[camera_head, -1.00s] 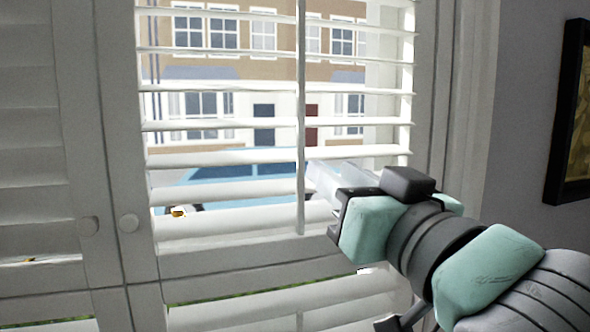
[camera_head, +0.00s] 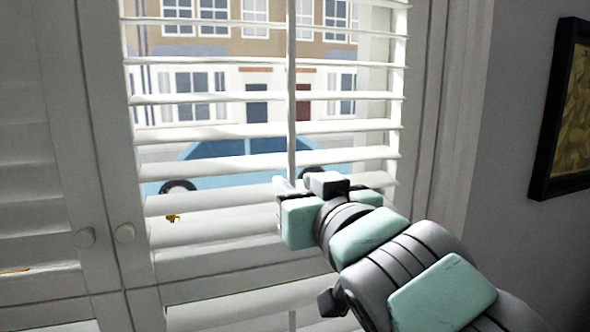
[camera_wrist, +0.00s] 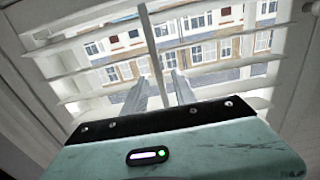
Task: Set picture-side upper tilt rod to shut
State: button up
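The upper tilt rod (camera_head: 291,92) is a thin white vertical rod in front of the slats of the right shutter panel, the one nearer the framed picture. The upper slats (camera_head: 220,133) are open, with the street showing through the gaps. My gripper (camera_head: 284,184) is at the rod's lower part, and its body hides the rod's bottom end in the head view. In the wrist view, my gripper's two pale fingers (camera_wrist: 160,84) are apart, with the rod (camera_wrist: 152,50) running down between them. I cannot tell whether either finger touches it.
A black-framed picture (camera_head: 563,110) hangs on the right wall. Lower slats (camera_head: 235,312) lie below the middle rail.

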jog(key=shift+x, duration=0.75)
grip_shut()
